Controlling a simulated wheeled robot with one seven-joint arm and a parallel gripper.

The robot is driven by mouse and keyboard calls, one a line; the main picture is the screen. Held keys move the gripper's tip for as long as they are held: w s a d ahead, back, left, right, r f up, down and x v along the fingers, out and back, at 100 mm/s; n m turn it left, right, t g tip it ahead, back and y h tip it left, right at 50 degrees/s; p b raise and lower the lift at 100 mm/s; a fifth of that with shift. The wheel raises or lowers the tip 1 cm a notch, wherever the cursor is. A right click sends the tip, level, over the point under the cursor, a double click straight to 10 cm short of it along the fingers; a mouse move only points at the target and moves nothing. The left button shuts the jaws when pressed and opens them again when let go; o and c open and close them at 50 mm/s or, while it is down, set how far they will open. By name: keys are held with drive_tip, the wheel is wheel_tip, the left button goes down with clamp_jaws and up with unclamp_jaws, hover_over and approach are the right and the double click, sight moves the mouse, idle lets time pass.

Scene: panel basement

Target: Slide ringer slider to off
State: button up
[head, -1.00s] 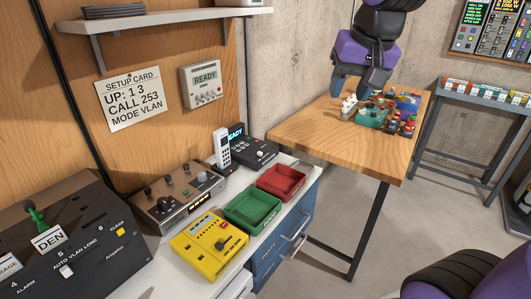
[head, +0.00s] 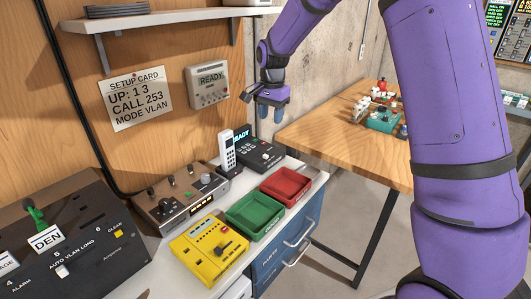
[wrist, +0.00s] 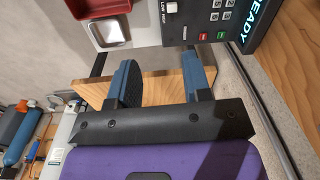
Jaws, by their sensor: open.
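The black desk phone unit (head: 258,153) with a lit READY display lies at the back of the white counter. In the wrist view the unit (wrist: 205,35) shows at the top, with a keypad and red and green buttons. A small white slider (wrist: 172,7) sits beside tiny lettering that I cannot read fully, so I cannot tell if it is the ringer slider. My gripper (head: 271,109) hangs above and beyond the unit in the head view. In the wrist view its blue fingers (wrist: 160,65) are apart and empty, clear of the unit.
A white handset (head: 228,151) stands upright left of the unit. Red (head: 286,184) and green (head: 254,215) trays and a yellow box (head: 208,249) are in front. A wooden table (head: 335,135) with small items stands right. A shelf (head: 180,13) is above.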

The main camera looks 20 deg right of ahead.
drive_tip(key=m, duration=0.1)
approach(266, 155)
drive_tip(key=f, duration=0.8)
drive_tip(key=shift+w+f, duration=0.25)
drive_tip(key=shift+f, duration=0.15)
clamp_jaws()
